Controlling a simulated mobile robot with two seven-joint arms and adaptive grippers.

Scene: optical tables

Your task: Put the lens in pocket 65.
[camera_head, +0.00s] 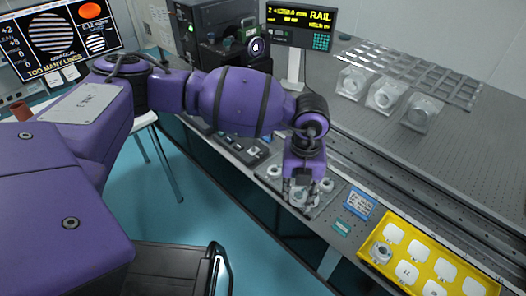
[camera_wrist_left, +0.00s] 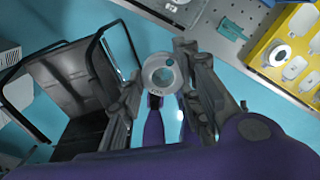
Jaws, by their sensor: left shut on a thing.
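The lens (camera_wrist_left: 160,73), a small round piece with a pale grey ring rim and a darker centre, sits between the fingers of my left gripper (camera_wrist_left: 158,78) in the left wrist view. In the head view my left gripper (camera_head: 300,192) points down over the front edge of the optical table, and its fingers partly hide the lens. A yellow tray (camera_head: 374,262) with several white pockets lies to the right of the gripper. A ring-shaped piece (camera_head: 381,252) sits in its nearest left pocket. The pocket numbers are too small to read. My right gripper is out of view.
A blue label card (camera_head: 361,205) and a small green tag (camera_head: 342,228) lie between gripper and tray. A long rail (camera_head: 420,193) runs behind them. Several clear mounts (camera_head: 383,93) and a metal grid rack (camera_head: 425,75) stand farther back. A rail display (camera_head: 300,24) stands behind.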

